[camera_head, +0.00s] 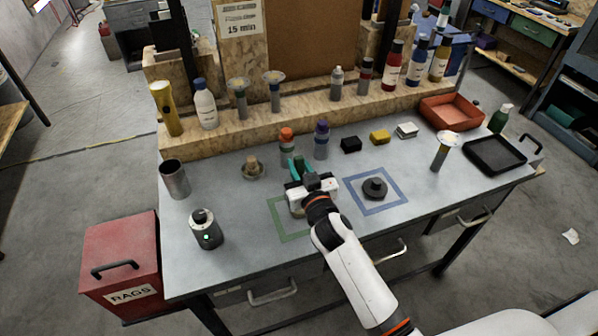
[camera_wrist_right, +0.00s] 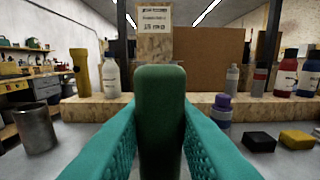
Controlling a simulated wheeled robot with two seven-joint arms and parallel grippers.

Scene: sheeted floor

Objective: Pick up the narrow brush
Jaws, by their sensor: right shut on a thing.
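My right gripper (camera_head: 299,168) is low over the bench, at the green square outline. Its teal fingers (camera_wrist_right: 160,140) are shut on a dark green, round-topped upright piece (camera_wrist_right: 160,110), which looks like a handle. I cannot tell whether this is the narrow brush; its lower end is hidden. In the head view the gripper and wrist mostly cover it. My left gripper is not in view.
Orange-capped (camera_head: 287,145) and purple-capped (camera_head: 321,139) containers stand just behind the gripper. A black knobbed disc (camera_head: 375,187) sits in the blue square at right. A metal cup (camera_head: 174,178) and grey canister (camera_head: 206,230) stand left.

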